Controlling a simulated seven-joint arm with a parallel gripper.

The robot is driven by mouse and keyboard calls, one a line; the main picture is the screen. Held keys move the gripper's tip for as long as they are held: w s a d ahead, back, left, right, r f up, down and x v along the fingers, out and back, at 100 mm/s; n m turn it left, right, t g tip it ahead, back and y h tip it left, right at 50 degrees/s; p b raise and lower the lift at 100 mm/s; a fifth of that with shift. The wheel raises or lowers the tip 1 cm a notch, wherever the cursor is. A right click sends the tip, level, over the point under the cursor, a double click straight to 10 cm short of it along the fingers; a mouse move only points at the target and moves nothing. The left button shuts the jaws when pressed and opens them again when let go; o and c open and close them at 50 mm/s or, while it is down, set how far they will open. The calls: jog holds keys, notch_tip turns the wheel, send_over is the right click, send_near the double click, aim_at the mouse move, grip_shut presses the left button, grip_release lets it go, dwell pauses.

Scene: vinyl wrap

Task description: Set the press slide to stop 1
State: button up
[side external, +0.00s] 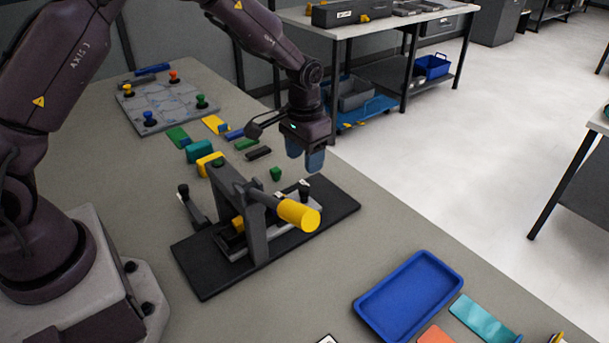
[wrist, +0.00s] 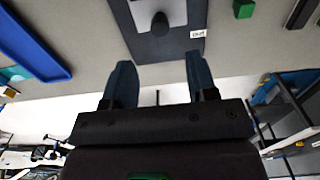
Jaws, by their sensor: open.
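The press (side external: 257,232) stands on a black base plate (side external: 203,279), with a yellow-gripped lever (side external: 298,214) pointing to the lower right. A pale slide with a dark upright knob (side external: 304,189) sits at the right of the press. The wrist view shows the knob (wrist: 160,24) on the pale plate, with a small white label (wrist: 197,34) beside it on the base; its writing is too small to read. My gripper (side external: 305,160) is open and empty, above the knob and apart from it. In the wrist view the knob lies beyond the gap between my fingertips (wrist: 160,80). The slide's stop cannot be told.
A blue tray (side external: 408,295) lies at the front right. A green block (side external: 275,174) sits just behind the base plate. Several coloured blocks lie behind the press, with a grey board (side external: 168,106) of knobs further back. Bench space between press and tray is clear.

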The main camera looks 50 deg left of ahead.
notch_tip(320, 180, up, 5)
dwell(0.4)
jog(key=s+r+t, duration=0.2)
jog(key=s+r, duration=0.6)
jog(key=s, duration=0.4)
jog(key=s+d+r+t, duration=0.1)
jog(key=s+r+t, duration=0.2)
jog(key=s+r, duration=0.6)
jog(key=s, duration=0.4)
jog(key=shift+s+r+t, duration=0.15)
jog(key=shift+s+t, duration=0.1)
jog(key=shift+t, duration=0.05)
